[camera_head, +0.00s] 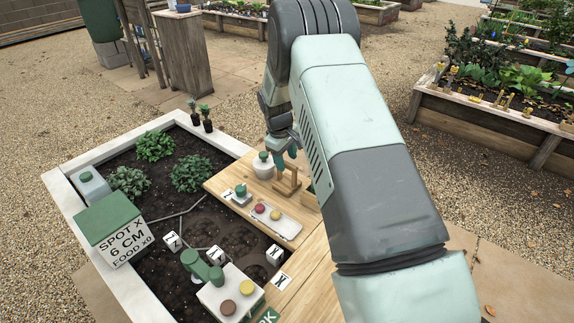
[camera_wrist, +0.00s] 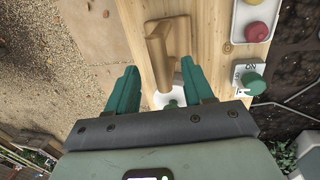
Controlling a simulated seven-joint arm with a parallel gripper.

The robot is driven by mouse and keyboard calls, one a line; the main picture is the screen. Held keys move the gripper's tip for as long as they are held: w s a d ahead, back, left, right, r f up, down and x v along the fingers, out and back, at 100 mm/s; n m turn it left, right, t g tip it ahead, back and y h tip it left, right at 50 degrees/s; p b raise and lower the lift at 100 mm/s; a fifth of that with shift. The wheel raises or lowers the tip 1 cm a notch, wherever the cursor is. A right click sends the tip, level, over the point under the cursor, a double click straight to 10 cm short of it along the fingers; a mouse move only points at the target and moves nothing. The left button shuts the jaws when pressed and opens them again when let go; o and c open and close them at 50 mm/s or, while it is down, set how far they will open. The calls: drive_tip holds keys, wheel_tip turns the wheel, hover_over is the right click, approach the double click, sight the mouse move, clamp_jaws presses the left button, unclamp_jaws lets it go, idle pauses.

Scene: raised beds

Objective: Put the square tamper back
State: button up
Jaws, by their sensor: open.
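My gripper (camera_head: 284,150) is open, its teal fingers parted above the back end of the wooden board; it also shows in the wrist view (camera_wrist: 159,68). A light wooden piece with an upright part (camera_head: 287,180) stands just below and beside the fingers; in the wrist view (camera_wrist: 160,45) it lies ahead of and between the fingertips. A white round pot with a green knob (camera_head: 263,166) stands beside it, partly hidden by my gripper in the wrist view (camera_wrist: 170,100). A small green-knobbed piece (camera_head: 241,190) sits on a marked white plate. I cannot tell which piece is the square tamper.
A white tray (camera_head: 291,228) with red and yellow knobs lies on the wooden board (camera_head: 222,182). A white box (camera_head: 232,296) with knobs is in front. Gravel lies beyond.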

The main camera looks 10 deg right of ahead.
drive_tip(key=s+r+m+t, duration=0.1)
drive_tip(key=s+r, duration=0.3)
drive_tip(key=r, duration=0.7)
drive_tip(key=s+r+m, duration=0.1)
drive_tip(key=s+r, duration=0.2)
drive_tip(key=r, duration=0.8)
drive_tip(key=s+d+r+m+t, duration=0.1)
drive_tip(key=s+d+r+m, duration=0.1)
drive_tip(key=s+r, duration=0.8)
drive_tip(key=s+d+r+m+t+y, duration=0.1)
drive_tip(key=s+m, duration=0.3)
drive_tip(key=s, duration=1.9)
drive_tip(key=shift+s+d+r+m+t+y, duration=0.25)
drive_tip(key=shift+d+r+t, duration=0.2)
drive_tip(key=shift+t, duration=0.25)
